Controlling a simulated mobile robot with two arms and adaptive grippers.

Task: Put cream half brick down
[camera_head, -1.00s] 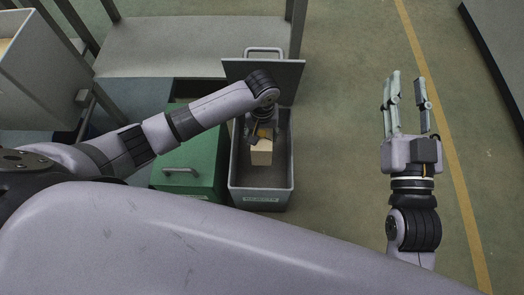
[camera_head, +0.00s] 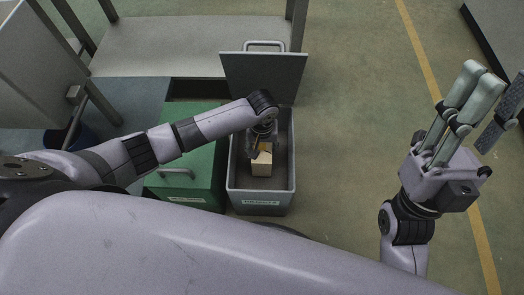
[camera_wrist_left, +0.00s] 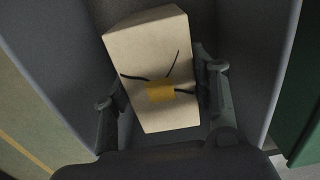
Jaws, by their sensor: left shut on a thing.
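The cream half brick (camera_head: 262,164) is inside the grey open bin in the head view, below my left gripper (camera_head: 262,148). In the left wrist view the brick (camera_wrist_left: 152,62) shows dark crack-like lines and a yellow-orange patch. My left gripper (camera_wrist_left: 161,90) is shut on it, one finger on each side, and the brick is tilted in that view. I cannot tell whether the brick touches the bin floor. My right gripper (camera_head: 480,105) is open and empty, out to the right over the floor.
The grey bin (camera_head: 262,201) has a front label and a raised lid (camera_head: 262,80) at its back. A green box (camera_head: 190,165) with a handle stands close on its left. A grey bench (camera_head: 190,45) is behind.

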